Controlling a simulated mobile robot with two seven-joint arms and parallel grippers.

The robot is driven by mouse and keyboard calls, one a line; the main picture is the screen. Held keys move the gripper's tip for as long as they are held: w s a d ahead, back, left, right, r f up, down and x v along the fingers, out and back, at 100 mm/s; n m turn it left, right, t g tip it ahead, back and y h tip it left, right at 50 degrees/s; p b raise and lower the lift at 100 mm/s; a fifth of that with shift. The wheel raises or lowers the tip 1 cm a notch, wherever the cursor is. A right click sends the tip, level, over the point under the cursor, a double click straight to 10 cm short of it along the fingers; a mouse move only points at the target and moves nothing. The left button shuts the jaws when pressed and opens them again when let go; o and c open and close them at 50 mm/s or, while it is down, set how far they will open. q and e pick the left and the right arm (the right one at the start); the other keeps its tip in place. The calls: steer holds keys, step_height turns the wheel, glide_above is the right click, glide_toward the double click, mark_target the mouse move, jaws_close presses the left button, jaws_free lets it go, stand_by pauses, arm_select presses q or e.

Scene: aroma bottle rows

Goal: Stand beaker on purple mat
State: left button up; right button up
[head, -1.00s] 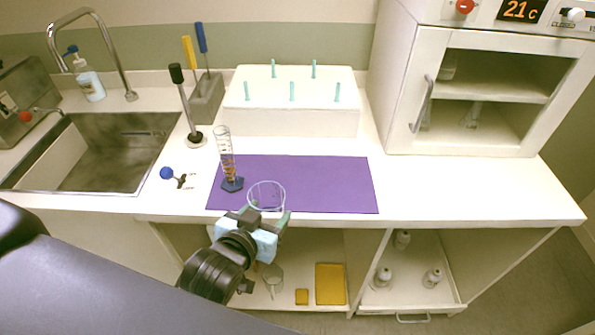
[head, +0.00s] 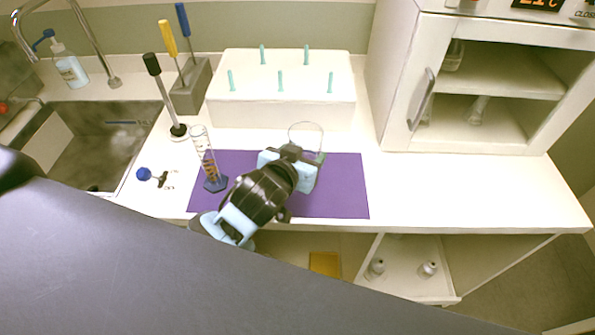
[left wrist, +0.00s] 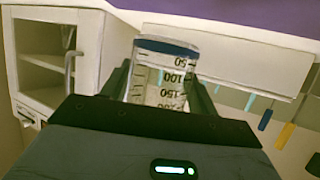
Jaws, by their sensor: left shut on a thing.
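The clear beaker (head: 306,134) is in my left gripper (head: 297,157), which is shut on it. It is over the back part of the purple mat (head: 345,190), near the white peg box. In the left wrist view the beaker (left wrist: 162,75) sits between the two dark fingers, with upside-down graduation marks and a blue ring at its picture-top end. The purple mat (left wrist: 235,12) shows along the top edge there. My gripper hides part of the beaker and mat in the head view; I cannot tell the beaker's height above the mat. My right gripper is not in view.
A graduated cylinder (head: 209,165) with a blue base stands on the mat's left part. The white peg box (head: 280,105) stands behind the mat. A sink (head: 95,145) is at left, a white cabinet (head: 405,110) at right. The mat's right part is clear.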

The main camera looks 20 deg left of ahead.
arm_select(q)
steer(key=shift+f, duration=3)
steer(key=shift+f, duration=0.2)
steer(key=o, duration=1.1)
steer(key=shift+r, duration=0.15)
steer(key=shift+s+r, duration=0.1)
steer(key=shift+r, duration=0.05)
steer(key=v, duration=1.1)
steer(key=shift+s+r+b, duration=0.15)
steer(key=shift+s+b, duration=0.15)
steer(key=shift+s, duration=0.05)
